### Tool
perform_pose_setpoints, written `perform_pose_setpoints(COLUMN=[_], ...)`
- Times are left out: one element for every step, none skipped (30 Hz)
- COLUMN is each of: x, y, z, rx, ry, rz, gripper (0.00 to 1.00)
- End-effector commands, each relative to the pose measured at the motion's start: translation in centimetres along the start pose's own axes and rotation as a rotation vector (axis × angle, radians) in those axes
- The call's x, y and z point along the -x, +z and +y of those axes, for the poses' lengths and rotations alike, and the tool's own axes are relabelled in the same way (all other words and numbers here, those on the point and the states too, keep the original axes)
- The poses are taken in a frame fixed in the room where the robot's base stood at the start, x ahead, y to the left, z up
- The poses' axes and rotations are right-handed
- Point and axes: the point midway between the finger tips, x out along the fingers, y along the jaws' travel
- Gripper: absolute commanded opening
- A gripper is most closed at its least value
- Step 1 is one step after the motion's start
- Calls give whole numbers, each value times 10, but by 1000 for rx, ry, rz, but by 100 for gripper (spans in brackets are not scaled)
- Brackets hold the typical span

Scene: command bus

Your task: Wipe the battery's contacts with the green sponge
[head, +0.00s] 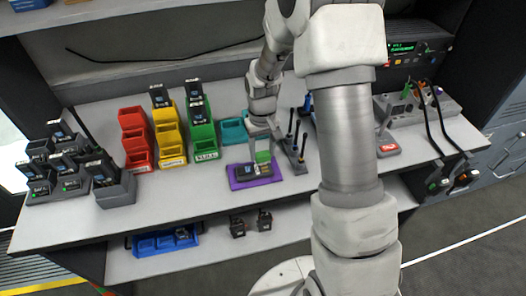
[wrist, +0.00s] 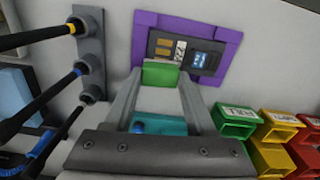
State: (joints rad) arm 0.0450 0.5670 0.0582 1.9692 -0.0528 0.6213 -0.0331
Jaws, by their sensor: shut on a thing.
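My gripper (head: 262,152) is shut on the green sponge (head: 263,157), above the right part of the purple mat. In the wrist view the sponge (wrist: 160,75) sits between the fingertips. The dark battery (wrist: 188,51) lies on the purple mat (wrist: 232,45), with its gold contacts (wrist: 163,47) at its left end, close to the sponge. I cannot tell whether the sponge touches the contacts. In the head view the battery (head: 245,170) lies on the mat (head: 236,184), and its right end is partly hidden.
Red (head: 136,140), yellow (head: 169,140) and green (head: 202,138) bins stand left of the mat. A teal tray (head: 233,130) lies behind it. A rack with upright tools (head: 295,160) stands to its right. Batteries in grey docks (head: 115,190) fill the left end. The front counter is clear.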

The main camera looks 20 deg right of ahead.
Motion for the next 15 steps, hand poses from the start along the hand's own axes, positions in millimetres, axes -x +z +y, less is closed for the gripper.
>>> perform_pose_setpoints(x=[15, 23, 24, 27, 29, 33, 36, 38, 42, 45, 47, 51, 54, 56, 60], y=[-1, -1, -1, -1, -1, -2, -2, -2, -2, -2, -3, -3, -3, -3, -3], z=[0, 0, 0, 0, -1, -1, -1, -1, -1, -1, -1, -1, -1, -1, -2], rx=[0, 0, 0, 0, 0, 0, 0, 0, 0, 0, 0, 0, 0, 0, 0], ry=[0, 1, 0, 0, 0, 0, 0, 0, 0, 0, 0, 0, 0, 0, 0], rz=[4, 5, 2, 2, 2, 2, 2, 2, 2, 2, 1, 1, 1, 1, 1], gripper=[11, 11, 11, 11, 11, 11, 11, 11, 11, 11, 11, 11, 11, 11, 11])
